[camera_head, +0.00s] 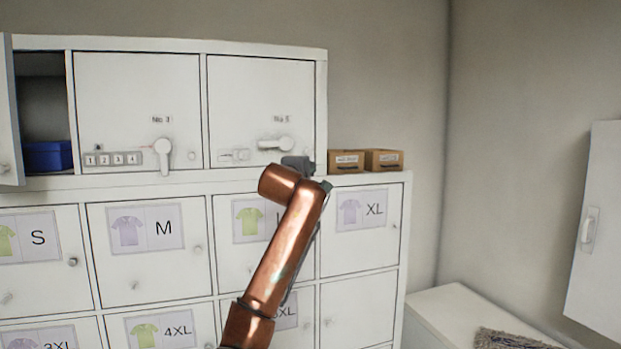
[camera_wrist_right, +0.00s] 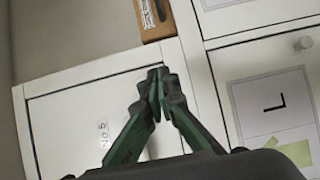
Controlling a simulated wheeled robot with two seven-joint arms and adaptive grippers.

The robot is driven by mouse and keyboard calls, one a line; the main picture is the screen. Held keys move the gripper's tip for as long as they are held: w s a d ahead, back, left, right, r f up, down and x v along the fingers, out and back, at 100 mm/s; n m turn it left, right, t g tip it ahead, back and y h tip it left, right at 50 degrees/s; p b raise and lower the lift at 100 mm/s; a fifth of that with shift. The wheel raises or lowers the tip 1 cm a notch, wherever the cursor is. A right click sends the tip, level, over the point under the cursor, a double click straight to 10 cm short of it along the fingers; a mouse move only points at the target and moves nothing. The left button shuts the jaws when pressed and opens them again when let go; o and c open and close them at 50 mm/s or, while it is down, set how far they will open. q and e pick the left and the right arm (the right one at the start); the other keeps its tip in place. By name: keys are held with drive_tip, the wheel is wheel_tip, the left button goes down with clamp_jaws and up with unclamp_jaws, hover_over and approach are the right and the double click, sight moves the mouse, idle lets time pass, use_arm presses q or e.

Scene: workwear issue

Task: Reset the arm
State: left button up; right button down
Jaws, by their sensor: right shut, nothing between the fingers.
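My right arm (camera_head: 285,245), copper-coloured, reaches up in front of the locker wall in the head view. I cannot tell whether the gripper touches the locker. My left gripper is not in view.
Lower doors carry shirt-size labels; the L door (camera_wrist_right: 270,105) is close by. Two brown boxes (camera_head: 346,161) (camera_head: 384,160) stand on the ledge. An open door (camera_head: 10,110) at far left reveals a blue box (camera_head: 47,156). A white bench (camera_head: 455,310) stands at right.

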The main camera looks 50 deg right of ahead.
use_arm(q)
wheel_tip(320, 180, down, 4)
drive_tip(key=b, duration=0.3)
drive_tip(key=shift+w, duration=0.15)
use_arm(e)
drive_tip(key=s+a, duration=0.3)
drive_tip(key=s, duration=0.4)
drive_tip(key=shift+s+a, duration=0.25)
drive_tip(key=shift+a, duration=0.15)
drive_tip(key=shift+w, duration=0.1)
